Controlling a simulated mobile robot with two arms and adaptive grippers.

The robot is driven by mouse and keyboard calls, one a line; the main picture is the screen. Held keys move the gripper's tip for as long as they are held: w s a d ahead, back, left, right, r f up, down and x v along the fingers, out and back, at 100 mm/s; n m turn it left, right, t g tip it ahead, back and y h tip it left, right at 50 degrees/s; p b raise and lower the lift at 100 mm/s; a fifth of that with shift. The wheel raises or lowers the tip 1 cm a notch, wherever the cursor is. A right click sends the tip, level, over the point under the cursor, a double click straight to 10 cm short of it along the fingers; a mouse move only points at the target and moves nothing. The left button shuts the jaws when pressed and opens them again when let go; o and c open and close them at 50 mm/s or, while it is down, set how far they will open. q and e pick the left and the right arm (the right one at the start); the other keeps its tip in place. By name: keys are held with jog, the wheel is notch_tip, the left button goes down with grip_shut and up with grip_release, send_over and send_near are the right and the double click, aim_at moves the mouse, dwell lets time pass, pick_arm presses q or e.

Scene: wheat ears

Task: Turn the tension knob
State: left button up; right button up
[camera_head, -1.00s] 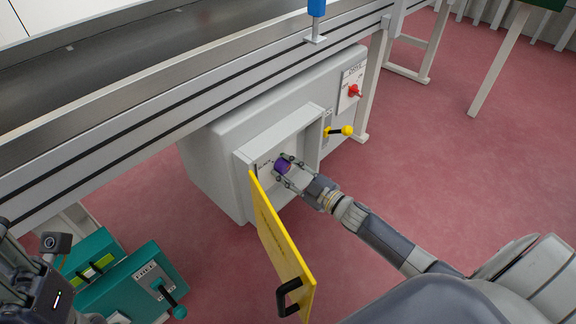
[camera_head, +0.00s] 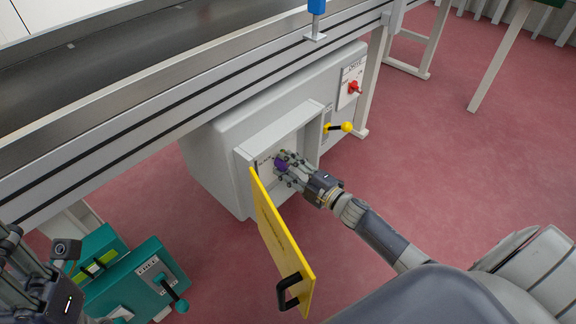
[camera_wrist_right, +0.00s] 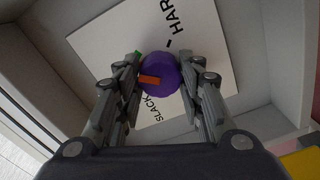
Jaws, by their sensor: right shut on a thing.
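The purple tension knob (camera_head: 281,164) sits inside a recessed compartment of the grey cabinet (camera_head: 217,150). In the right wrist view the knob (camera_wrist_right: 160,76) carries an orange pointer mark, in front of a white label plate (camera_wrist_right: 205,50) that reads SLACK and HARD. My right gripper (camera_head: 285,163) is shut on the knob, with one finger on each side of it; it also shows in the right wrist view (camera_wrist_right: 160,80). My left gripper's fingertips are not clearly shown; only part of the left hand is at the lower left edge.
A yellow door (camera_head: 275,235) with a black handle hangs open left of my right arm. A yellow-tipped lever (camera_head: 346,127) and a red switch (camera_head: 355,88) are to the right on the cabinet. A teal box (camera_head: 135,285) with a lever stands at the lower left. The conveyor (camera_head: 180,95) runs above.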

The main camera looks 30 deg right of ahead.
jog(key=shift+a, duration=0.1)
jog(key=o, duration=1.1)
jog(key=shift+c, duration=0.2)
jog(key=v, duration=1.2)
